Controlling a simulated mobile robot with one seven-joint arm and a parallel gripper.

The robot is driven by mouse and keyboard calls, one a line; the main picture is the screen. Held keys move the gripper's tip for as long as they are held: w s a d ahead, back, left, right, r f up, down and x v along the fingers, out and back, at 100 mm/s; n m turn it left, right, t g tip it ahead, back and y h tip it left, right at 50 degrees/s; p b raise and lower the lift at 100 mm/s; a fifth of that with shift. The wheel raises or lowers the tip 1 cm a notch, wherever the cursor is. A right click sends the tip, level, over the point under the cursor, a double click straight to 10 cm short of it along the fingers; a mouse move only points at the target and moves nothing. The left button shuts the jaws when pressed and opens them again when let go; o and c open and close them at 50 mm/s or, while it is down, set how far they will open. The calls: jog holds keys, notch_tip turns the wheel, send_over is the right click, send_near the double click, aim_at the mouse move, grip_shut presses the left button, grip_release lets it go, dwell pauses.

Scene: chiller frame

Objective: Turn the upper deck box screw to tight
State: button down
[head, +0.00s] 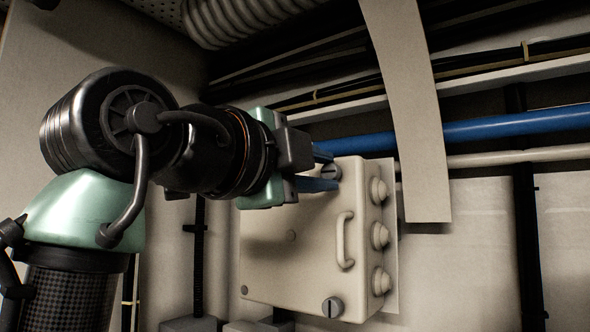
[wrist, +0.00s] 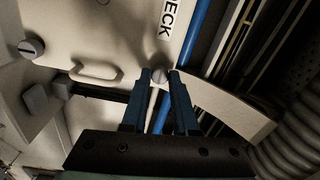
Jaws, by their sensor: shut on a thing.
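The deck box (head: 275,255) is a cream wall box with a handle (head: 345,240) on its lid. Its upper screw (head: 331,172) is a grey slotted head near the lid's upper right corner, partly hidden by my fingers. In the wrist view this screw (wrist: 160,74) sits between the two blue fingertips. My gripper (head: 328,170) reaches in from the left and is shut on the upper screw; it also shows in the wrist view (wrist: 160,76). A second screw (head: 332,307) sits at the lid's lower right corner, clear of the gripper.
Several round cable glands (head: 380,236) stick out on the box's right side. A blue pipe (head: 480,129) runs behind and above the box. A pale curved strip (head: 412,110) hangs to its right. A ribbed hose (head: 240,18) runs overhead.

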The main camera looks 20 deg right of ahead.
dwell(0.3)
jog(key=c, duration=0.7)
grip_release()
jog(key=shift+s, duration=0.1)
jog(key=shift+s+a+f+b, duration=0.1)
jog(key=shift+s+a+b, duration=0.1)
jog(key=shift+a+b, duration=0.2)
jog(key=b+v, duration=0.4)
jog(key=v, duration=0.8)
